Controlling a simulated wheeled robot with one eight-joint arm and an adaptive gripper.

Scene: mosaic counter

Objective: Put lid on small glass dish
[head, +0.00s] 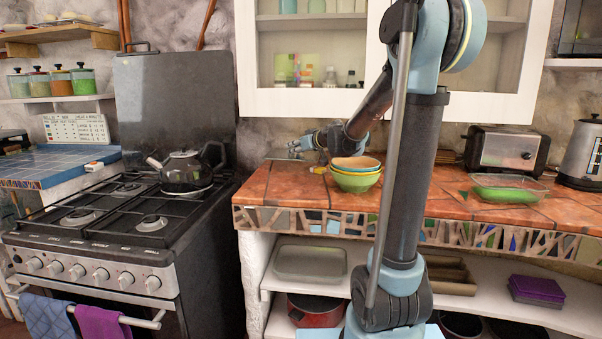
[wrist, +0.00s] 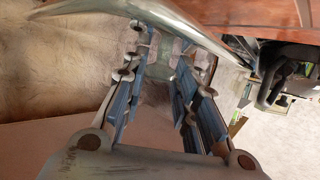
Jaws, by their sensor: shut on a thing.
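My gripper (head: 303,145) is at the back of the counter, behind and left of the stacked bowls. In the wrist view its fingers (wrist: 168,48) are closed on a clear, greenish glass piece (wrist: 182,65) with a curved rim. I cannot tell from its visible part whether this is the lid or a dish. The head view does not show it clearly. A clear glass dish (head: 510,194) with green in it stands on the right of the counter, well away from my gripper. No separate lid can be made out.
Stacked yellow and green bowls (head: 355,181) stand on the tiled counter (head: 430,203) between gripper and dish. A toaster (head: 505,148) and a kettle (head: 583,150) stand behind the dish. A stove (head: 120,220) is at left. The counter's middle is mostly clear.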

